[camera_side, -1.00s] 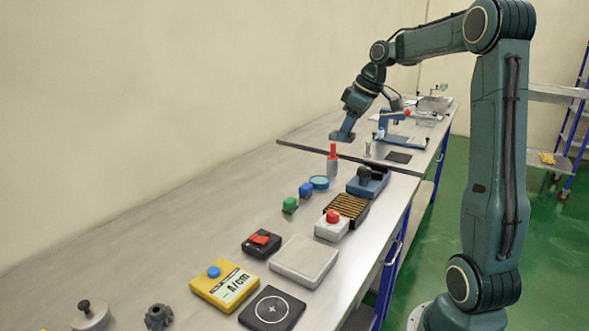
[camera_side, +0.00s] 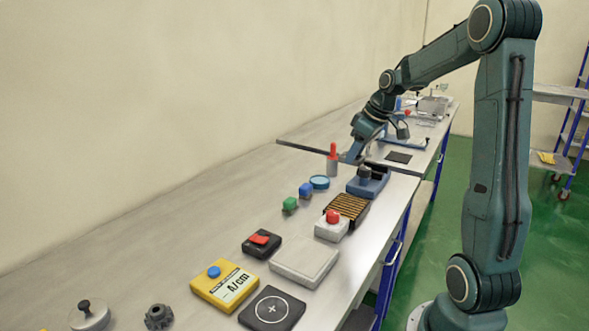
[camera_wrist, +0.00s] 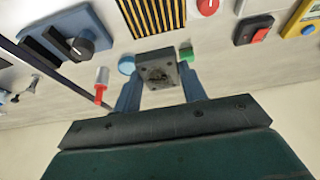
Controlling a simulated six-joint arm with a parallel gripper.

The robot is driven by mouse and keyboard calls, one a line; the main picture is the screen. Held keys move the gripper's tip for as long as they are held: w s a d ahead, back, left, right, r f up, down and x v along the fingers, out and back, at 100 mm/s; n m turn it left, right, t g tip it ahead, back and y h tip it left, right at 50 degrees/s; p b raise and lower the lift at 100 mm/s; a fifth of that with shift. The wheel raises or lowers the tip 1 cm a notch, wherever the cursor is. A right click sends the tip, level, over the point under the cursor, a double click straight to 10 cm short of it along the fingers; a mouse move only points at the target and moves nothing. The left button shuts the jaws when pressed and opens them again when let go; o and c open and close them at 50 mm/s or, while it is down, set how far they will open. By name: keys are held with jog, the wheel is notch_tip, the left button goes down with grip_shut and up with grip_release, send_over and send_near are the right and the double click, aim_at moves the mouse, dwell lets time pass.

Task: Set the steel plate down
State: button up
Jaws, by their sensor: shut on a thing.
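My gripper (camera_wrist: 160,78) is shut on the steel plate (camera_wrist: 157,66), a small grey block with dark holes, held between its two blue fingers in the wrist view. In the side view my gripper (camera_side: 351,157) is low over the bench, behind the blue base with a dark knob (camera_side: 368,183) and close to the red-topped bottle (camera_side: 333,160). The plate cannot be made out there. Whether it touches the bench is not clear.
A striped box (camera_side: 346,208) and a red-button box (camera_side: 332,226) are nearer. The bench's left side (camera_side: 220,215) is clear.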

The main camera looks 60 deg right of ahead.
send_over(346, 205)
jog(key=s, duration=0.2)
jog(key=f, duration=0.9)
jog(key=shift+w, duration=0.25)
jog(key=shift+f, duration=0.1)
jog(key=shift+f, duration=2.05)
jog(key=o, duration=1.2)
jog(key=shift+f, duration=0.15)
jog(key=v, duration=1.2)
